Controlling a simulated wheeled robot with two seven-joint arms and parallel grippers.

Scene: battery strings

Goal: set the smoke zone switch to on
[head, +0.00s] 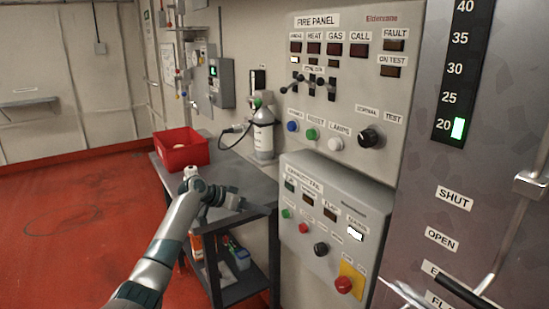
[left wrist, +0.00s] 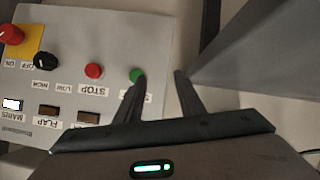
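The fire panel (head: 350,20) is on the wall at the upper middle of the head view. Its top row of dark red lamps has small labels, and a small white lit tile (head: 294,59) sits under the leftmost lamp. Below is a row of small dark toggle switches; the leftmost, in the smoke column, is the smoke zone switch (head: 299,78). My left gripper (head: 238,201) is below and left of the panel, over the bench. In the left wrist view its fingers (left wrist: 160,82) are apart and empty, near a green button (left wrist: 137,75).
A metal door with a level gauge (head: 462,75) is at right.

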